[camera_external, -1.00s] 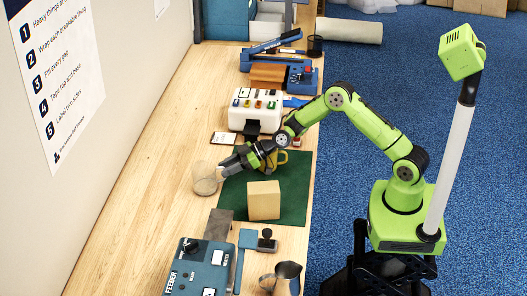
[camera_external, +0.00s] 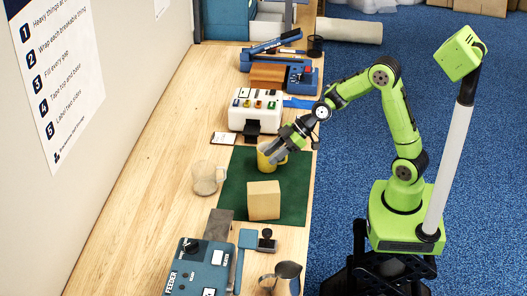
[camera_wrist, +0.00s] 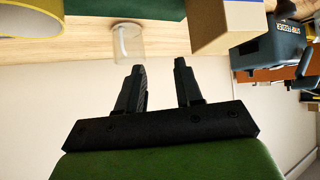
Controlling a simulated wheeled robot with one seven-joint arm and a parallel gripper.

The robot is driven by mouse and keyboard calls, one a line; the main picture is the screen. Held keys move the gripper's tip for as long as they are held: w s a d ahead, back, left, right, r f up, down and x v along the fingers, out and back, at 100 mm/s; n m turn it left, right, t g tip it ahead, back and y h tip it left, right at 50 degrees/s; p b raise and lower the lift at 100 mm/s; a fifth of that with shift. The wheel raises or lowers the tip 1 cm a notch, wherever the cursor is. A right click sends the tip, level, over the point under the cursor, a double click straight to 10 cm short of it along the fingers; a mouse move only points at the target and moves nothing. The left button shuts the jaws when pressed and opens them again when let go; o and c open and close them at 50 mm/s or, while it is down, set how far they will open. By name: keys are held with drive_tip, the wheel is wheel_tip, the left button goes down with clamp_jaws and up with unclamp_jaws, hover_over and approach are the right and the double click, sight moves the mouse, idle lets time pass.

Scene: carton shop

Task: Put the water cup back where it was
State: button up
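The water cup, a clear glass mug (camera_external: 205,179), stands upright on the wooden bench just left of the green mat (camera_external: 292,187).
A cardboard box (camera_external: 263,200) stands on the mat. A white device with coloured buttons (camera_external: 254,110) is behind. The bench left of the cup is clear.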

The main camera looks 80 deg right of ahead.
drive_tip(key=s+r+m+g+h, duration=0.1)
drive_tip(key=s+r+m+h, duration=0.1)
drive_tip(key=s, duration=1.2)
drive_tip(key=s+r+m+g+h, duration=0.2)
drive_tip(key=s+r, duration=0.3)
drive_tip(key=s, duration=1)
drive_tip(key=shift+a+m+g+h, duration=0.3)
drive_tip(key=shift+m+h, duration=0.1)
drive_tip(key=shift+m, duration=0.5)
drive_tip(key=shift+r, duration=0.25)
